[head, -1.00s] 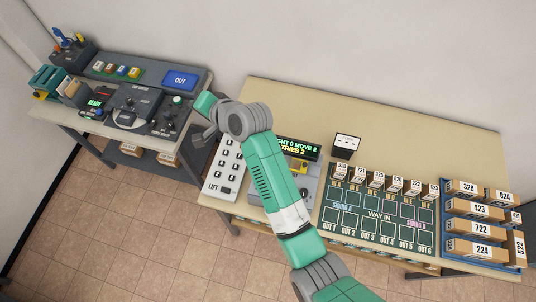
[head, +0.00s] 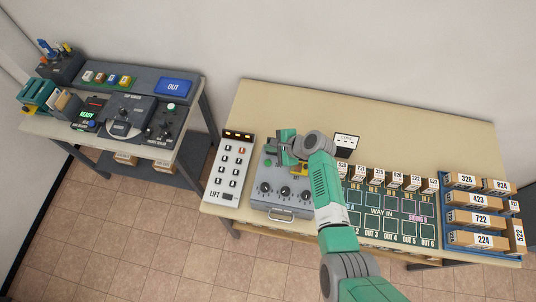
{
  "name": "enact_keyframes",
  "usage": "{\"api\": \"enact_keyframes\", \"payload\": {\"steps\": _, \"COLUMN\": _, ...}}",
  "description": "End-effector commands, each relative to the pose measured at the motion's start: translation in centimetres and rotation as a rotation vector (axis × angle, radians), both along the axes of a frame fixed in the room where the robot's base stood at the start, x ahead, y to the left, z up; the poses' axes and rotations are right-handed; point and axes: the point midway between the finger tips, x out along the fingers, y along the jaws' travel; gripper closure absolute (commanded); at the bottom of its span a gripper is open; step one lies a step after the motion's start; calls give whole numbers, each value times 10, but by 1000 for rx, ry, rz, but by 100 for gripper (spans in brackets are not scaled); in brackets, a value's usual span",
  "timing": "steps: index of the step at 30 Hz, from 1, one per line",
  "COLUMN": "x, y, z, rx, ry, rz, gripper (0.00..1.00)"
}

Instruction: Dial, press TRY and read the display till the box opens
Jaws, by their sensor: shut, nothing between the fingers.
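The grey box (head: 277,207) stands on the table with a row of dark round dials (head: 285,192) and a handle (head: 285,214) on its near side. My gripper (head: 274,157) is over the box's upper left part, beyond the dials, and looks shut and empty. I cannot tell if it touches the box. A small green spot (head: 267,163), perhaps a button, shows close to the fingers. A yellow part (head: 299,170) shows at the box's right, partly under my wrist. The box's display is hidden behind my gripper and wrist, so its text cannot be read now.
The LIFT keypad (head: 228,166) stands left of the box. The WAY IN board (head: 380,213) with small numbered boxes is at right, partly behind my arm. A blue tray (head: 447,243) of cartons is far right. A left side table (head: 160,152) holds devices.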

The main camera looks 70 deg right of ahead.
Motion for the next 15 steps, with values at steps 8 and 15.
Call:
{"api": "enact_keyframes", "payload": {"steps": 8, "x": 0, "y": 0, "z": -5, "rx": -2, "ry": 0, "rz": 2, "gripper": 100}}
{"api": "enact_keyframes", "payload": {"steps": 15, "x": 0, "y": 0, "z": -32, "rx": -3, "ry": 0, "rz": 1, "gripper": 100}}
